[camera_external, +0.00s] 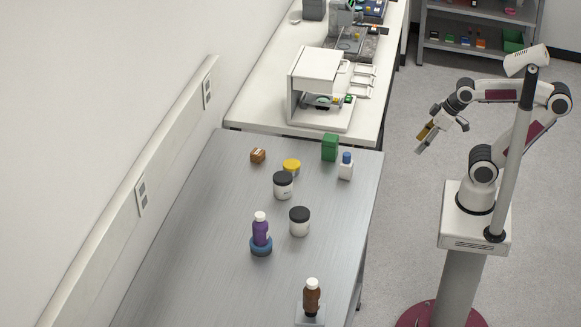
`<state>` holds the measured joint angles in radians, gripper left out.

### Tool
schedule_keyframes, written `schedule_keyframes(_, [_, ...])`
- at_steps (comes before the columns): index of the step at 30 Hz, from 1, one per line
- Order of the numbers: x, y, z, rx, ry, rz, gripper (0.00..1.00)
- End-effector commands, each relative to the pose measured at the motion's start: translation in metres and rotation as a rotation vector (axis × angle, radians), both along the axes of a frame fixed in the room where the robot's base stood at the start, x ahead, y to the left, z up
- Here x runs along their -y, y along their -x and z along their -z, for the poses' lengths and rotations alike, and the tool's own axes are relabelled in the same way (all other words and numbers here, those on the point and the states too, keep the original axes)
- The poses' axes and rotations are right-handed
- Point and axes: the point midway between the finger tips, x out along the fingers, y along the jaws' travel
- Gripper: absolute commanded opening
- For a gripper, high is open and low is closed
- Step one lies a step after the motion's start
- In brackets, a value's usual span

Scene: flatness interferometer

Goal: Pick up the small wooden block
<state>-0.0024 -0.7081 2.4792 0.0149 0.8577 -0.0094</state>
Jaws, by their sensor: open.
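The small wooden block (258,155) is a brown cube with a pale mark. It sits on the grey metal table (200,240) toward its far left, near the wall. My gripper (442,140) is open, raised in the air to the right of the table, well apart from the block. Its fingers point down, and nothing is seen between them.
Near the block stand a yellow-lidded jar (292,166), a black-lidded jar (283,186), a green box (329,148) and a blue-capped bottle (346,167). Closer are another black-lidded jar (299,222), a purple bottle (261,230) and a brown bottle (311,298). A white bench (258,105) adjoins behind.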

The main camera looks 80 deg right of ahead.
Motion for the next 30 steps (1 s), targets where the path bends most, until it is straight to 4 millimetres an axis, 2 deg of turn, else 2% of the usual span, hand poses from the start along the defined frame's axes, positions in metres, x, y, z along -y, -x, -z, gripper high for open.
schedule_keyframes(5, [-0.006, -0.033, -0.008, 0.034, -0.016, -0.010, 0.51])
schedule_keyframes(15, [-0.018, -0.116, -0.021, 0.129, -0.052, -0.023, 0.51])
schedule_keyframes(30, [-0.028, -0.238, -0.021, 0.268, -0.083, -0.008, 0.51])
